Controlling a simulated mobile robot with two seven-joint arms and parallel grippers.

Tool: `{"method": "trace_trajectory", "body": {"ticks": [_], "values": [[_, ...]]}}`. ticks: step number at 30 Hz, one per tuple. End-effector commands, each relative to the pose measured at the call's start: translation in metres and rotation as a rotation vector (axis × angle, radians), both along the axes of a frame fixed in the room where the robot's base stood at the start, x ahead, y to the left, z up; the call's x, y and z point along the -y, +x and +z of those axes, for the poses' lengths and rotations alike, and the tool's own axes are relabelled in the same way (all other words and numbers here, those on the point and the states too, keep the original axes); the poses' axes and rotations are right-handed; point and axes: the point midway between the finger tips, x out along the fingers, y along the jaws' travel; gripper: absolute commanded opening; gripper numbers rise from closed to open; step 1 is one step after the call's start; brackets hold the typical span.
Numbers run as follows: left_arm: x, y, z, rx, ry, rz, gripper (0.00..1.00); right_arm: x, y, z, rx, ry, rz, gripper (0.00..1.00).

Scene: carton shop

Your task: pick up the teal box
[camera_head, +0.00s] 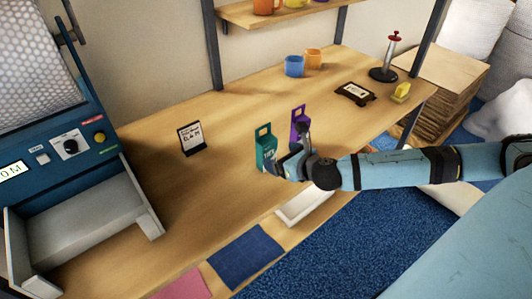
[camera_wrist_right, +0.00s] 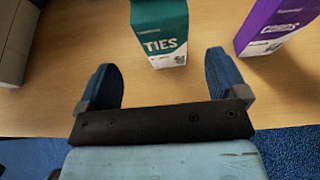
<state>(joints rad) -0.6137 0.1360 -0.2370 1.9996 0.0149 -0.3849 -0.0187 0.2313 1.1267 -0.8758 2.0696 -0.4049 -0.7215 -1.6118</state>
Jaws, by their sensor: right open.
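The teal box (camera_head: 265,147) stands upright near the front edge of the wooden table, with a handle cut-out at its top. In the right wrist view the teal box (camera_wrist_right: 160,32) shows its "TIES" label, and its top is cut off by the picture's edge. My right gripper (camera_head: 289,160) is at the box's right side in the head view. In the wrist view my right gripper (camera_wrist_right: 163,72) is open, its fingers apart, with the lower part of the teal box ahead between them and nothing held. My left gripper is not in view.
A purple box (camera_head: 300,122) stands close behind and right of the teal one; it also shows in the wrist view (camera_wrist_right: 275,25). A small sign (camera_head: 191,139) stands to the left. A blue machine (camera_head: 60,140) fills the far left. Mugs (camera_head: 294,66) stand further back.

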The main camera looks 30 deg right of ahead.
Motion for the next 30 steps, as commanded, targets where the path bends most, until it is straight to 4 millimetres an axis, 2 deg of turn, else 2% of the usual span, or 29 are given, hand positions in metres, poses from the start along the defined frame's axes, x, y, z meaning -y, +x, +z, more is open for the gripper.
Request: {"method": "trace_trajectory", "body": {"ticks": [3,11,18,22,28,29,30], "values": [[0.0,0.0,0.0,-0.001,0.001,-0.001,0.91,-0.002,0.018,-0.006,0.002,0.003,-0.001,0.92],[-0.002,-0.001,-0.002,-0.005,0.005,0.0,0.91,-0.002,0.036,-0.016,0.001,0.003,0.0,0.92],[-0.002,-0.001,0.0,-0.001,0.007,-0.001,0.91,-0.001,0.067,-0.032,-0.001,0.004,-0.001,0.92],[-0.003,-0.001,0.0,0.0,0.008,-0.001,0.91,-0.001,0.075,-0.035,-0.001,0.003,0.0,0.92],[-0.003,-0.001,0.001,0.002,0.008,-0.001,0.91,-0.001,0.075,-0.035,-0.001,0.003,0.0,0.92],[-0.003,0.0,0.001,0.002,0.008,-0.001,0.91,-0.001,0.075,-0.035,-0.001,0.003,0.0,0.87],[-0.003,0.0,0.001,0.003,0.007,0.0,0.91,-0.001,0.075,-0.035,-0.001,0.003,0.0,0.78]]}}
